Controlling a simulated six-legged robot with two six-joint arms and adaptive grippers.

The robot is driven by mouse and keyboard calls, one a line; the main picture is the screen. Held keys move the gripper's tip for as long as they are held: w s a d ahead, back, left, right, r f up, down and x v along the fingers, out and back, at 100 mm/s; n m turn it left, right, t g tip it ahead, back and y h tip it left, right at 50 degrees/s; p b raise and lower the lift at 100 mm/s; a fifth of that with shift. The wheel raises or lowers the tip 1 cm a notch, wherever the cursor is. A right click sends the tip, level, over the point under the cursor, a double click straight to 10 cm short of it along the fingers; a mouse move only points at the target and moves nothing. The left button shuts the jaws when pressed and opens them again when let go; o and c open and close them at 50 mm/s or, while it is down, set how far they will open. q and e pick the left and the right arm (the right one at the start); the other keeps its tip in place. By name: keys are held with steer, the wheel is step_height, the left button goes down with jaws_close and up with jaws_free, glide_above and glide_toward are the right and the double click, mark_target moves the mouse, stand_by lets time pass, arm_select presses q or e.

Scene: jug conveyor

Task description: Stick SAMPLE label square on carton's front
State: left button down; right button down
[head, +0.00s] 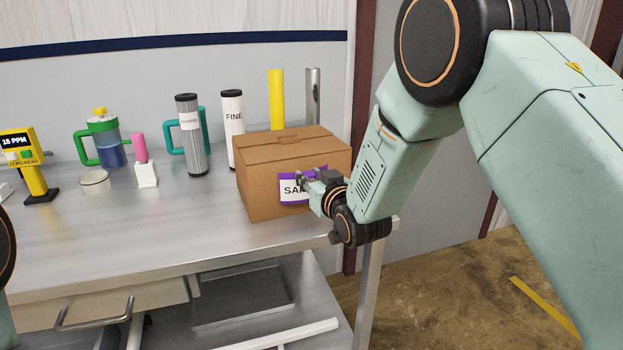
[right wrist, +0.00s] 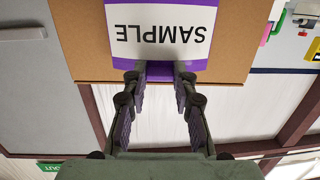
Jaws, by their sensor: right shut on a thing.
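The brown carton (head: 258,190) sits closed on the metal bench near its right end. The SAMPLE label (head: 289,189), white with a purple border, is at the carton's front face, right of its middle. In the right wrist view the label (right wrist: 160,35) reads upside down and looks about level with the carton's edge (right wrist: 90,68). My right gripper (head: 309,180) is shut on the label's purple tab (right wrist: 160,71). I cannot tell whether the label's whole back touches the carton. The gripper hides the label's right part in the head view. My left gripper is out of view.
A green-handled jug (head: 103,140) and a yellow meter (head: 25,165) stand left. The bench front (head: 150,230) is clear.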

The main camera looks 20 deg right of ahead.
steer(key=shift+w+a+b, duration=0.15)
steer(key=shift+w+b, duration=0.15)
steer(key=shift+w, duration=1.05)
stand_by(0.5)
stand_by(0.4)
steer(key=c, duration=1)
jaws_free()
steer(key=shift+o, duration=0.5)
steer(key=o, duration=0.4)
steer(key=shift+r, duration=0.1)
steer(key=s+r+p, duration=0.2)
steer(key=r+p, duration=0.1)
steer(key=s+r+p, duration=0.1)
steer(key=shift+r+p, duration=0.35)
steer(key=shift+r, duration=0.05)
